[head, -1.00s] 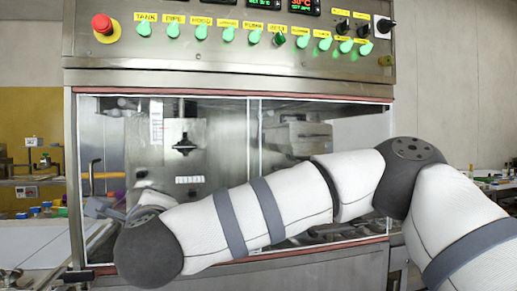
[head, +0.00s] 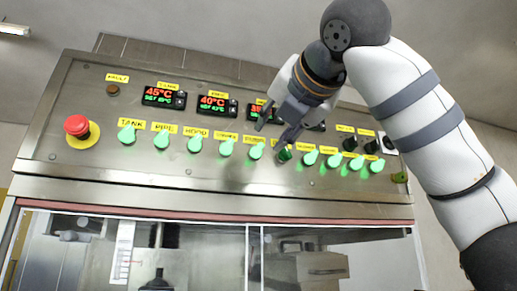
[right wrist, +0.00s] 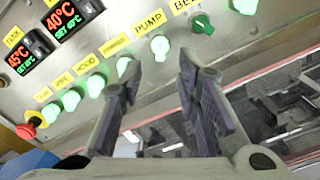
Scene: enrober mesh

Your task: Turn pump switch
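The pump switch (head: 256,151) is a lit green knob in the row on the steel control panel. It also shows in the right wrist view (right wrist: 160,47) under the yellow PUMP label (right wrist: 149,22). My right gripper (head: 271,137) is in front of the panel, at the pump and belt switches. It is open and empty. In the right wrist view its fingers (right wrist: 161,66) point at the panel, and the pump switch shows between their tips. I cannot tell whether they touch it. My left gripper is not in view.
The dark green belt switch (head: 284,155) is right beside the pump switch. More lit knobs stand close on both sides. A red emergency button (head: 77,126) is at the panel's left. Temperature displays (head: 212,103) sit above the knobs. Glass windows (head: 190,245) lie below.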

